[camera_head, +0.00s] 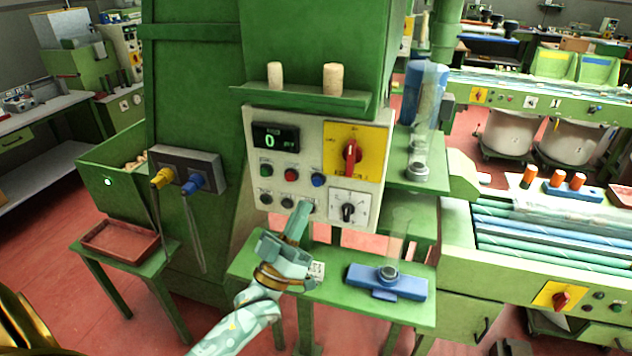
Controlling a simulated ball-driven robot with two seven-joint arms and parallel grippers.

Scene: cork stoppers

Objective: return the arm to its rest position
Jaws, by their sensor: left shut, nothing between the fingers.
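My left arm (235,325) comes in from the bottom, left of the middle, with a pale green patterned sleeve. My left gripper (302,208) points up and away, its fingers shut and empty. The panel has a display reading 0, a red rotary switch (351,156) on a yellow plate and a black knob (348,211). My right gripper is not in view.
Two corks (333,79) stand on a green shelf (300,98) above the panel. A blue fixture (387,281) sits on the green low table (330,300) right of my gripper. A red tray (120,240) stands at left. A roller conveyor (550,245) is at right. Red floor shows lower left.

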